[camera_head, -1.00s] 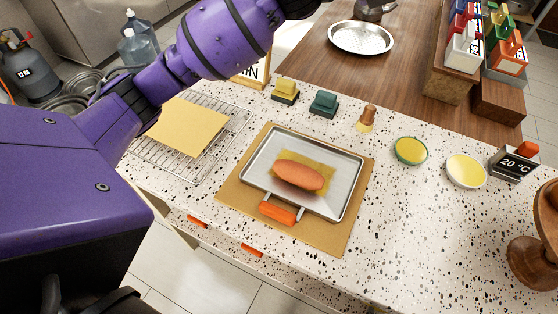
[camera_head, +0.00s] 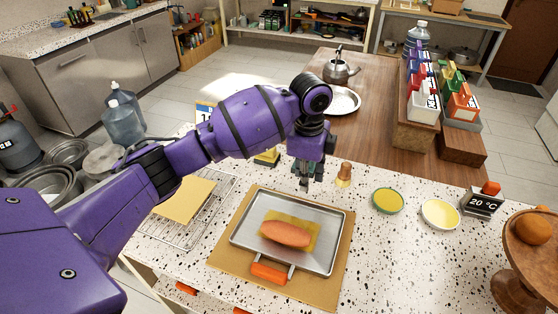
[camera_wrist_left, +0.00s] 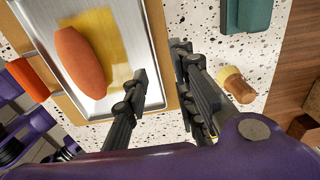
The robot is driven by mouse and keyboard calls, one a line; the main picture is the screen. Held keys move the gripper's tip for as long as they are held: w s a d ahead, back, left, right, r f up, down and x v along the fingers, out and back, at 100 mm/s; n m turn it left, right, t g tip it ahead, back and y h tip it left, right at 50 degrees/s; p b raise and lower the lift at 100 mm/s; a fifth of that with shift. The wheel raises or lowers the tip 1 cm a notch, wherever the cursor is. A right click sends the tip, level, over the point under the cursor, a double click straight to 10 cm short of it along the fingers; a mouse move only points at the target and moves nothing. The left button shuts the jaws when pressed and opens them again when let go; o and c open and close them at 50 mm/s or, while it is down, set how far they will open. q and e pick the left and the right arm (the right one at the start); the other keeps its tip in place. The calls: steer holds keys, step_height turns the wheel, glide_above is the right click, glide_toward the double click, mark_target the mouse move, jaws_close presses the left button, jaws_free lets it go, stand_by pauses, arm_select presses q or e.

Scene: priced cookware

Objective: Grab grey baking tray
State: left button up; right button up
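The grey baking tray (camera_head: 240,232) lies on a tan mat (camera_head: 228,258) on the speckled counter. A reddish-brown loaf-shaped item (camera_head: 286,234) rests in it on a yellow sheet (camera_head: 312,222). An orange handle (camera_head: 269,273) sits at the tray's front edge. My left gripper (camera_head: 305,184) points down just behind the tray's far edge. In the left wrist view, the gripper (camera_wrist_left: 162,82) has its two fingers apart with nothing held, next to the tray (camera_wrist_left: 100,104). My right gripper is not in view.
A brush (camera_head: 344,175) stands right of my left gripper. A yellow block (camera_head: 267,157) is behind it. Two bowls, one green-rimmed (camera_head: 388,200) and one white (camera_head: 440,214), are to the right. A wire rack (camera_head: 222,196) with a tan sheet (camera_head: 186,200) is at left.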

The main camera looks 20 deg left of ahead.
arm_select(q)
steer(key=shift+s+a+f, duration=0.1)
steer(key=shift+s+a, duration=0.25)
steer(key=shift+f, duration=0.35)
step_height(320, 180, down, 7)
steer(key=shift+w+a+r, duration=0.1)
steer(key=shift+a, duration=0.05)
jaws_close()
